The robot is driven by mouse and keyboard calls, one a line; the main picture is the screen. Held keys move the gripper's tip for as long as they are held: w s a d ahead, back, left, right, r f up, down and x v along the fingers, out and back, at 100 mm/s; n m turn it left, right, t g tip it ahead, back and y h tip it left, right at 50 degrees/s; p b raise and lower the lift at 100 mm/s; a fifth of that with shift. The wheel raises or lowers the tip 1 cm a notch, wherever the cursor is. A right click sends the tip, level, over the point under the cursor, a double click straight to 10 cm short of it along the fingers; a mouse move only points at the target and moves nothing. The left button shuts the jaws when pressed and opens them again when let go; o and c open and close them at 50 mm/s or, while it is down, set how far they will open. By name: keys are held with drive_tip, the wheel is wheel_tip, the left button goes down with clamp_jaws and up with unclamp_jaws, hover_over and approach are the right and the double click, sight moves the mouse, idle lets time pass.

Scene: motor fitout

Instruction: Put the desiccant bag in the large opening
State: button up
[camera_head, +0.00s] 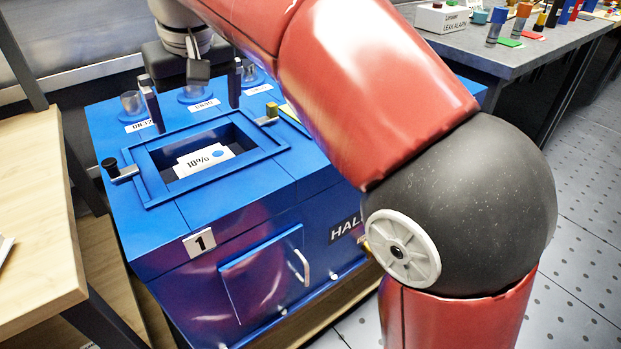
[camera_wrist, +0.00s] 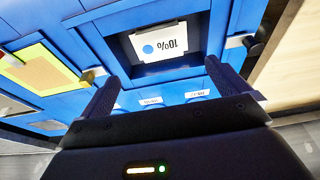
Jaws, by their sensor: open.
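The desiccant bag (camera_head: 189,166) is a white packet with a blue dot and "10%" print. It lies within the large opening (camera_head: 222,179), a rectangular recess with a raised blue frame on top of the blue cabinet. It also shows in the wrist view (camera_wrist: 160,42), inside the opening's frame (camera_wrist: 217,28). My gripper (camera_head: 197,118) is open and empty, with its fingers wide apart above the far side of the opening. In the wrist view my gripper (camera_wrist: 161,72) is apart from the bag. Nothing hides the bag's printed face.
A black-knobbed clamp (camera_head: 123,173) and a yellow-ended clamp (camera_head: 268,116) flank the opening. Several labelled round ports line the cabinet's back, including a clear cup (camera_head: 132,103). A wooden table (camera_head: 40,210) stands left; a grey bench (camera_head: 500,55) with small parts stands right.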

drive_tip(key=shift+m, duration=0.8)
drive_tip(key=d, duration=0.3)
drive_tip(key=s+d+f, duration=0.1)
drive_tip(key=d, duration=0.5)
drive_tip(key=shift+s+d+f, duration=0.25)
drive_tip(key=shift+s+d, duration=0.1)
drive_tip(key=shift+s, duration=0.05)
drive_tip(key=shift+m+t, duration=0.7)
drive_tip(key=shift+m, duration=0.2)
drive_tip(key=s+d+f, duration=0.1)
drive_tip(key=d, duration=0.2)
drive_tip(key=s+d+f, duration=0.1)
drive_tip(key=s+d, duration=0.1)
drive_tip(key=d, duration=0.1)
drive_tip(key=s+d+f, duration=0.2)
drive_tip(key=d, duration=0.1)
drive_tip(key=s+d+f+m+t+h, duration=0.1)
drive_tip(key=s+d+f+m, duration=0.1)
drive_tip(key=s+d+f, duration=0.7)
wheel_tip(320, 180, down, 3)
drive_tip(key=shift+s+f+m+h, duration=0.15)
drive_tip(key=shift+s+m+h, duration=0.2)
drive_tip(key=shift+s, duration=0.5)
